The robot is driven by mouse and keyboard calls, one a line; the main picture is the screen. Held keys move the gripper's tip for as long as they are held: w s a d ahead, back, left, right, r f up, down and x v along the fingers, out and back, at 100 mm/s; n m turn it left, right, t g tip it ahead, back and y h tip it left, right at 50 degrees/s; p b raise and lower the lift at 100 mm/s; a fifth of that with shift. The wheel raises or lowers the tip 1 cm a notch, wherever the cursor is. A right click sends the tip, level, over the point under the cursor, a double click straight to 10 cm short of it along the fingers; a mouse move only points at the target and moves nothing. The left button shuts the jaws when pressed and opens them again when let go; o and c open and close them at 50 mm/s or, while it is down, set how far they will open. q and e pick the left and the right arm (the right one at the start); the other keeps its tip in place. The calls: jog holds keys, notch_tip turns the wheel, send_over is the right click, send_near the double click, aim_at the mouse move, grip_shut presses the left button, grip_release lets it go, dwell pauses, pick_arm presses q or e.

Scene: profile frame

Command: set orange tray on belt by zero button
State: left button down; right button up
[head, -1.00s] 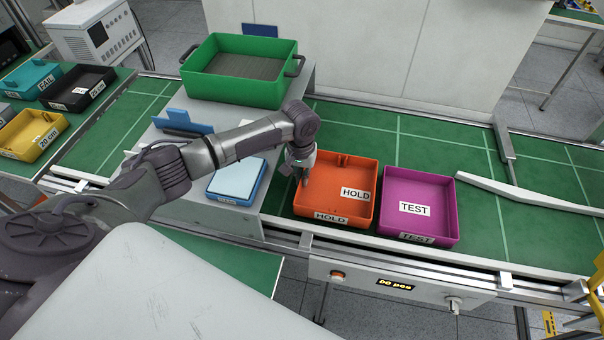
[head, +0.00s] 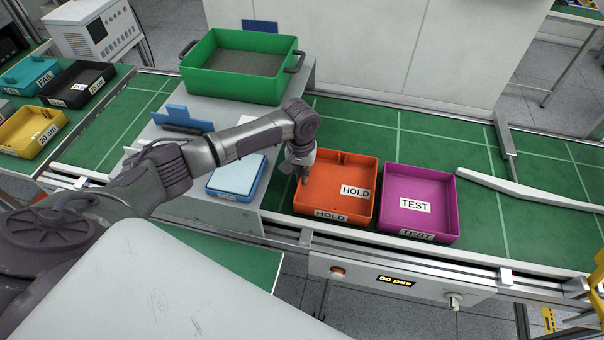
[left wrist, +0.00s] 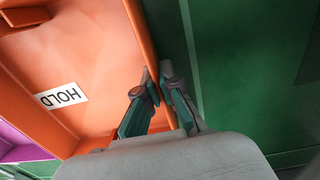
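The orange tray (head: 343,168), labelled HOLD, sits on the green belt (head: 345,118), close behind the panel with the orange-red button (head: 337,272). It also shows in the left wrist view (left wrist: 75,50). My left gripper (head: 304,174) is at the tray's left wall. In the left wrist view its fingers (left wrist: 159,74) stand on either side of that wall, one inside and one outside, and appear closed on it. My right gripper is in neither view.
A magenta TEST tray (head: 420,188) stands close to the right of the orange tray. A grey stand at the left holds a green bin (head: 232,88) and a blue-edged pad (head: 238,174). A white guide bar (head: 530,190) crosses the belt at the right.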

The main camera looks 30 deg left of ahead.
pick_arm(q)
jog(key=shift+f, duration=0.35)
jog(key=c, duration=1.2)
grip_release()
jog(key=shift+c, duration=0.2)
notch_tip(320, 180, up, 12)
jog(key=shift+a, duration=0.15)
